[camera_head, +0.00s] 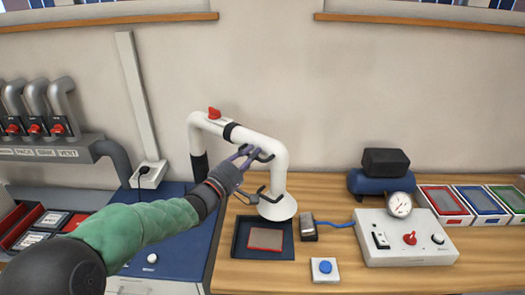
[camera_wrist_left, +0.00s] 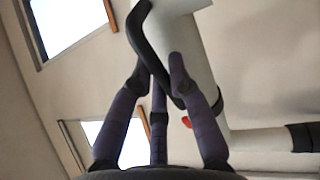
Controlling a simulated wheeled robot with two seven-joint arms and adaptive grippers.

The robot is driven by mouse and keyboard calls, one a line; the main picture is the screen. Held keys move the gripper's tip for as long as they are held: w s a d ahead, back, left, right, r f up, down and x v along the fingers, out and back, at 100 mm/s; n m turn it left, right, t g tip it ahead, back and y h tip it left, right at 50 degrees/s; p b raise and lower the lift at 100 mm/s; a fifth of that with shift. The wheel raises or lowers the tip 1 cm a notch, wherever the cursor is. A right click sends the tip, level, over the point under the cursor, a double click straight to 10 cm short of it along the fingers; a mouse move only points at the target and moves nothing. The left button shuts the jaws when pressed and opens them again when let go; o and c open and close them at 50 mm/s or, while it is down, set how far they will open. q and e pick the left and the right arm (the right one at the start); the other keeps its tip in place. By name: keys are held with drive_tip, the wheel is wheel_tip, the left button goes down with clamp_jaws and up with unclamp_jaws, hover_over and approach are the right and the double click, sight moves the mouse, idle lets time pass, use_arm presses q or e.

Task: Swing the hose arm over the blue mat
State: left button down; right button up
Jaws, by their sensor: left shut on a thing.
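The white hose arm (camera_head: 262,142) rises from the bench at the back, bends over to the right and drops down to a flared hood (camera_head: 277,207). A thin black handle (camera_head: 264,155) is fixed to its down tube; it also shows in the wrist view (camera_wrist_left: 140,22). My left gripper (camera_head: 250,154) reaches in from the left, its purple fingers (camera_wrist_left: 160,75) shut on the handle. The hood hangs above the back right of a dark blue tray (camera_head: 240,240) with a red-edged plate. My right gripper is not in view.
A white control box (camera_head: 405,252) with a gauge, a dark blue tank (camera_head: 372,185) and a blue-button box (camera_head: 325,270) stand right of the hood. Grey pipes (camera_head: 36,100) are left.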

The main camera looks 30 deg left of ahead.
use_arm(q)
drive_tip(key=shift+s+a+f+m+g+h+p, duration=0.1)
drive_tip(key=shift+s+a+m+h+p, duration=0.25)
drive_tip(key=shift+s+h, duration=0.35)
drive_tip(key=shift+s+a+r+m+g+h+p, duration=0.1)
drive_tip(key=shift+s+a+m+h+p, duration=0.25)
drive_tip(key=shift+s, duration=0.7)
drive_tip(key=shift+s+a+f+m+g+h+p, duration=0.1)
drive_tip(key=shift+s+a+m+h+p, duration=0.15)
drive_tip(key=shift+s+h+p, duration=0.45)
drive_tip(key=shift+s+b, duration=0.15)
drive_tip(key=shift+b, duration=0.15)
drive_tip(key=c, duration=1.2)
unclamp_jaws()
drive_tip(key=shift+o, duration=0.2)
drive_tip(key=v, duration=1.2)
drive_tip(key=shift+d, duration=0.1)
